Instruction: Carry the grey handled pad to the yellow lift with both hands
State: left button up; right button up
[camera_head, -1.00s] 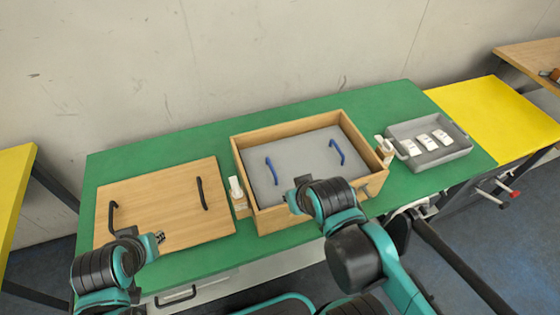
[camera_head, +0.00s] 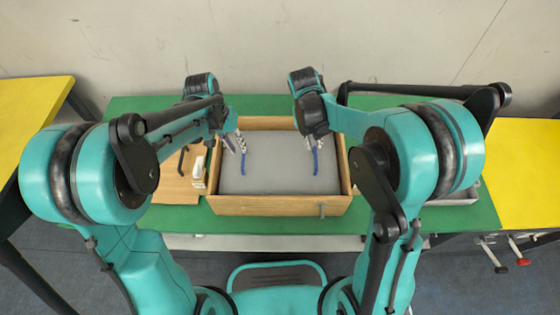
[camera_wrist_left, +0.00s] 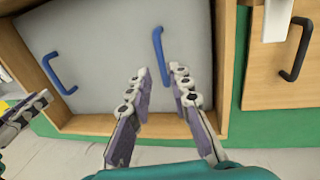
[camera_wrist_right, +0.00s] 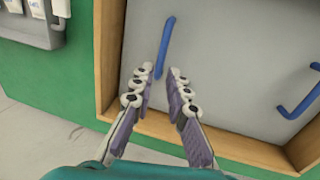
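The grey pad (camera_head: 270,170) lies flat inside a wooden open-top box on the green table. It has two blue handles, left (camera_head: 243,164) and right (camera_head: 315,161). My left gripper (camera_head: 236,143) is open above the left handle; in the left wrist view that handle (camera_wrist_left: 158,43) extends from between the fingertips. My right gripper (camera_head: 311,142) is open above the right handle, which extends from between its fingertips in the right wrist view (camera_wrist_right: 165,45). Neither gripper is closed on a handle. A yellow-topped surface (camera_head: 525,190) stands right of the table.
The wooden box rim (camera_head: 280,205) surrounds the pad closely. A wooden board (camera_head: 175,190) with black handles lies left, partly hidden by my arm. The grey tray (camera_head: 455,200) at right is mostly hidden by my right arm. Another yellow surface (camera_head: 30,105) is at far left.

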aim_at(243, 158)
pick_arm(q)
jog(key=shift+a, duration=0.1)
pick_arm(e)
jog(key=shift+a, duration=0.15)
